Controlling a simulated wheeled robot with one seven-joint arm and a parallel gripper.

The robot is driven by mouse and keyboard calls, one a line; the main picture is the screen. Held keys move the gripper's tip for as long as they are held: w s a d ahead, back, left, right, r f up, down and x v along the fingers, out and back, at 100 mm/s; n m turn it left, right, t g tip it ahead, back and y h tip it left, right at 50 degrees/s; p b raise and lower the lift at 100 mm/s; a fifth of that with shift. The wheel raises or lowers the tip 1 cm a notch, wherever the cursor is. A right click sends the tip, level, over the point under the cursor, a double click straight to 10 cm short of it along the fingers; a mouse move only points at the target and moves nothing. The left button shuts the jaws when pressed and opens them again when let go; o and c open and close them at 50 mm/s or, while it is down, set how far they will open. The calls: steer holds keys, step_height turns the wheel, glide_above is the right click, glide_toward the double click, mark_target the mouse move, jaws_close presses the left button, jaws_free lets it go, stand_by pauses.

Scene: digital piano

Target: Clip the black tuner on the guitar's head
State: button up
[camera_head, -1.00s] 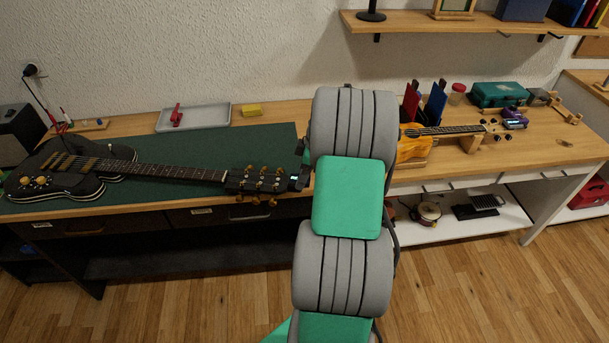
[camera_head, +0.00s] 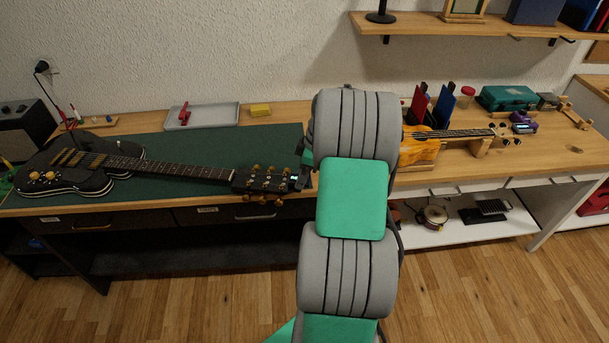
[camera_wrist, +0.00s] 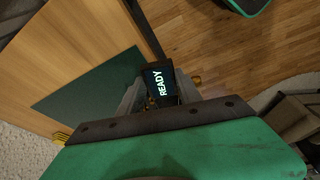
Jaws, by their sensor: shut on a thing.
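The black guitar (camera_head: 72,171) lies on the green mat, its neck pointing right. Its black head (camera_head: 262,181) with gold pegs lies at the mat's right edge. My gripper (camera_wrist: 160,90) is shut on the black tuner (camera_wrist: 161,84), whose lit screen reads READY in the wrist view. In the head view the tuner (camera_head: 297,181) shows at the tip of the guitar's head, just left of my arm. Gold pegs show close beside the tuner in the wrist view. I cannot tell whether its clip grips the head. My arm hides most of the gripper in the head view.
An orange stringed instrument (camera_head: 419,149) rests on wooden supports right of my arm. A teal case (camera_head: 507,97) stands at the back right. A shelf (camera_head: 470,24) hangs above.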

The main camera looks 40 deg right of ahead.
steer(key=shift+w+a, duration=0.35)
steer(key=shift+w, duration=0.05)
steer(key=o, duration=1.4)
steer(key=shift+p+v, duration=1.45)
steer(key=shift+v, duration=1.05)
